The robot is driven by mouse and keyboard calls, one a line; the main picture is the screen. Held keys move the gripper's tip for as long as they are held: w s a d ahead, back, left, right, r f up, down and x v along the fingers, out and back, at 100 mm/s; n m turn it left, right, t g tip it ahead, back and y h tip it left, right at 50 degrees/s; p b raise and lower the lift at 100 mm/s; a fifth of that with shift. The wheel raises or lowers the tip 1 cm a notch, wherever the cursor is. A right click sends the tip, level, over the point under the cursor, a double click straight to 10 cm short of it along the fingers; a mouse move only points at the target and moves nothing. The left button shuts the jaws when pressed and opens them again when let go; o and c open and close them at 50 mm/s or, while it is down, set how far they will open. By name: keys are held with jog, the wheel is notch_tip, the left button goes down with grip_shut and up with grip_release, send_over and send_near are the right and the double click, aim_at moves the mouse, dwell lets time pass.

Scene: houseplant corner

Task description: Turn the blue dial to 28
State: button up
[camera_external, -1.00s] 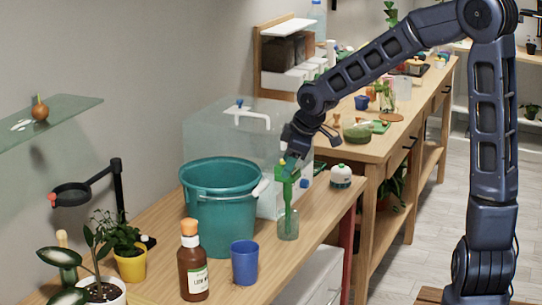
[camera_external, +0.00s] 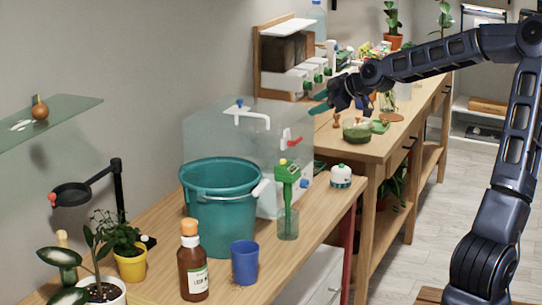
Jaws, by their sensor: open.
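A small blue dial-like knob (camera_external: 304,183) sits low on the right face of the clear tank (camera_external: 215,130). It is too small for me to read any marks or setting. A second blue piece is on top of the tank, by the white spout. My gripper (camera_external: 322,106) is open, up and behind the tank near the back bench, well apart from the blue knob. Its fingertips are small and partly dark, so their exact spread is hard to see.
A green tool (camera_external: 287,172) with a yellow top stands in a glass (camera_external: 288,223) just in front of the knob. A red-handled tap (camera_external: 293,141) is above. A teal bucket (camera_external: 216,215), a white-and-green jar (camera_external: 341,176) and a blue cup (camera_external: 245,262) stand nearby.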

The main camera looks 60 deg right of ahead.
jog(key=s+d+r+t+h, duration=0.2)
jog(key=s+d+r, duration=0.35)
jog(key=d, duration=0.25)
send_near(305, 184)
jog(key=s, duration=0.1)
jog(key=s+d, duration=0.1)
jog(key=s, duration=0.1)
jog(key=shift+r+m, duration=0.25)
jog(key=shift+m, duration=0.05)
jog(key=shift+f, duration=0.15)
jog(key=x, duration=1)
jog(key=shift+w+f, duration=0.1)
jog(key=shift+w, duration=0.25)
jog(key=c, duration=1)
